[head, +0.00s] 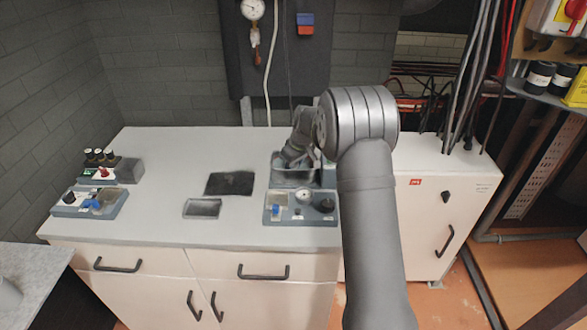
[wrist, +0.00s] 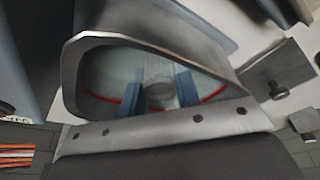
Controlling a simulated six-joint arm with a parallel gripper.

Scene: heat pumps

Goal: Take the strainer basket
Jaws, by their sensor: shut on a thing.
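In the wrist view, the two blue fingers of my gripper (wrist: 160,92) are shut on a grey, round-ended piece (wrist: 159,86), which I take to be the strainer basket. Only its end shows between the fingers; a pale round surface with a red line lies behind it. In the head view, my gripper (head: 294,163) is low over the blue-grey unit (head: 292,179) at the right back of the worktop. My wrist and arm hide part of that unit, and the held piece cannot be made out there.
A gauge panel (head: 301,214) sits just in front. Left of it on the worktop (head: 160,160) lie a black mat (head: 230,183) and a small grey tray (head: 202,208). Valve units (head: 92,203) stand at the far left. A white cabinet (head: 440,190) stands at the right, with hanging cables above.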

